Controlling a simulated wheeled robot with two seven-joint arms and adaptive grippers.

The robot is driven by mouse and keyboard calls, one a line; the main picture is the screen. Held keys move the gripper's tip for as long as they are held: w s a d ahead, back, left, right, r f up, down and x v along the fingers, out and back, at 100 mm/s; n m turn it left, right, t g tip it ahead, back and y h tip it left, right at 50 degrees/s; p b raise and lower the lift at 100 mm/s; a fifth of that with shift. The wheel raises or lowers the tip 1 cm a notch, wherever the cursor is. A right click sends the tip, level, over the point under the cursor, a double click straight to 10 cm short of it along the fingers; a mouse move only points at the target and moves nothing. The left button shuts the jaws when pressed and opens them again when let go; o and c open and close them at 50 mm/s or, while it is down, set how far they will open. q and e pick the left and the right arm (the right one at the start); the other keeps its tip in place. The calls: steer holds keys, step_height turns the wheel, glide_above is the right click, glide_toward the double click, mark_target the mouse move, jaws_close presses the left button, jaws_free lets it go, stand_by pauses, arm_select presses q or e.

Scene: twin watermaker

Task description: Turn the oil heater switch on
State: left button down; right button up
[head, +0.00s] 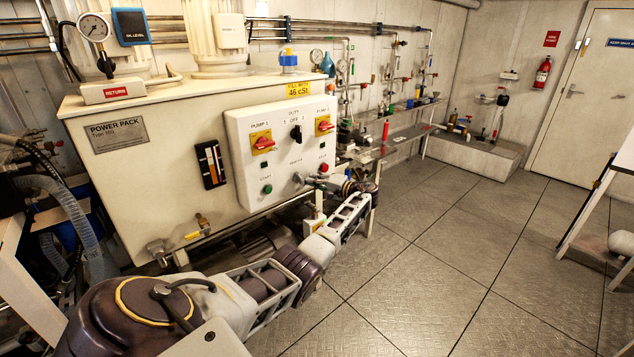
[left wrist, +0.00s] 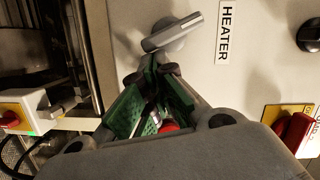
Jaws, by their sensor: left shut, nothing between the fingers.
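The heater switch (left wrist: 172,33) is a grey bar handle on a round base beside the HEATER label (left wrist: 225,33). In the left wrist view its handle lies slanted. In the head view the HEATER label (head: 296,161) is on the white control panel (head: 240,130), and the switch below it is small and partly hidden by my gripper. My left gripper (left wrist: 155,62) is shut and empty, its green-padded fingers together, with the tips close beside the handle's lower-left end. I cannot tell whether they touch it. My right gripper is not in view.
The panel also bears a red pump switch (head: 263,142), a black duty knob (head: 296,133), a second red pump switch (head: 325,125), a green start button (head: 268,189) and a red stop button (head: 324,168) close to my gripper. Pipework and a bench (head: 400,135) stand right.

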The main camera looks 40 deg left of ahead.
arm_select(q)
steer(key=shift+s+a+f+m, duration=0.1)
steer(key=shift+s+f+m, duration=0.1)
steer(key=shift+f+m, duration=0.5)
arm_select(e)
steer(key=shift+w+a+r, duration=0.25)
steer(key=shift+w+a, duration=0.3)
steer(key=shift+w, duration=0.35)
arm_select(q)
steer(key=shift+r+b, duration=0.1)
steer(key=shift+b, duration=0.2)
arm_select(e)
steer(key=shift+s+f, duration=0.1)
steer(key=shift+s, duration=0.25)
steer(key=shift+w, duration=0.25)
